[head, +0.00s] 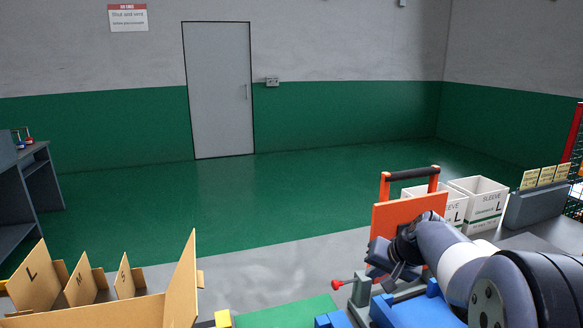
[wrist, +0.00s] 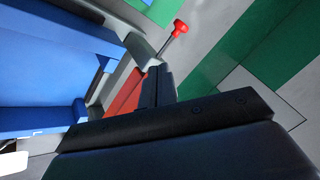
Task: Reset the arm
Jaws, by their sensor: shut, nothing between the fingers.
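My gripper (head: 384,268) is at the lower right of the head view, at the end of my arm, which reaches in from the right edge. It is in front of an orange panel with a black-topped handle (head: 408,210) and above a grey and blue fixture (head: 400,308). In the wrist view my gripper (wrist: 156,88) shows as dark fingers close together, with nothing between them. A red-knobbed lever (wrist: 178,28) is just beyond the fingertips there. The blue body of the fixture (wrist: 50,70) fills the left of the wrist view. I cannot tell whether the gripper touches the fixture.
A cardboard divider box (head: 180,290) marked L, M and S stands at lower left. White sleeve boxes (head: 478,203) and a grey card holder (head: 537,203) stand at right. A green mat (head: 285,314) lies bare at lower middle. Open floor lies beyond.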

